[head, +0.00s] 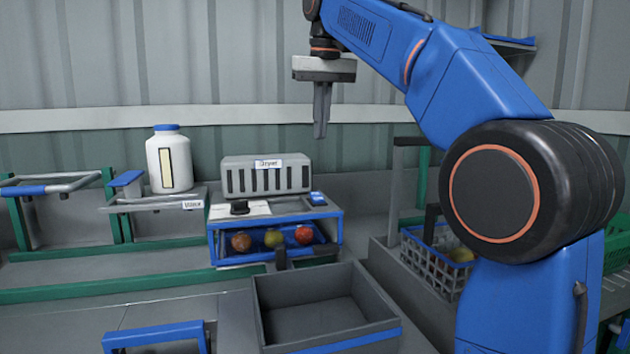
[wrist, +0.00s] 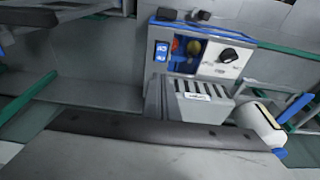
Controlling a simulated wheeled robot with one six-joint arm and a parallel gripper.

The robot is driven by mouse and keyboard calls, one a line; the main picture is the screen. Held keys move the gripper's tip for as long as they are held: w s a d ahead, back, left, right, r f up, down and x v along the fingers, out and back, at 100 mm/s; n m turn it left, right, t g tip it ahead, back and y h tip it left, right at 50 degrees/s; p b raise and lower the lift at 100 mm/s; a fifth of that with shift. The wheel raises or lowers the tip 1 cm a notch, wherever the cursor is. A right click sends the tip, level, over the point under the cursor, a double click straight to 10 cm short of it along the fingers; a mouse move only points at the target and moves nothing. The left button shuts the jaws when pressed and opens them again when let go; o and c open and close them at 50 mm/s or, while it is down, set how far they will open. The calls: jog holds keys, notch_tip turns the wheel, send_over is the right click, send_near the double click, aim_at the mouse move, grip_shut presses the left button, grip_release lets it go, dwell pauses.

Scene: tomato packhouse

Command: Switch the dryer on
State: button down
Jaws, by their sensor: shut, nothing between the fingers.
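The dryer (head: 265,178) is a grey slotted box with a name label, at the back of a blue-framed unit. It also shows in the wrist view (wrist: 192,104). A small blue switch (head: 317,198) sits on the unit's top panel at the right. In the wrist view the switch (wrist: 162,50) shows white marks; I cannot tell its position. A black knob (head: 239,207) is on the pale plate to the left, and it also shows in the wrist view (wrist: 229,55). My gripper (head: 320,134) is shut and empty, pointing down above the dryer's right end, clear of the switch.
Three tomatoes (head: 274,238) lie in the unit's lower blue tray. A white bottle (head: 168,162) stands on a shelf to the left. The left bench is mostly clear.

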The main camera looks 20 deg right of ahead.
aim_at(317, 196)
jog(key=shift+f, duration=0.1)
jog(key=x, duration=1.3)
jog(key=shift+f, duration=0.4)
jog(key=shift+w, duration=0.1)
jog(key=shift+w+f, duration=0.2)
jog(key=shift+f, duration=0.25)
jog(key=shift+s, duration=0.1)
jog(key=shift+s, duration=0.7)
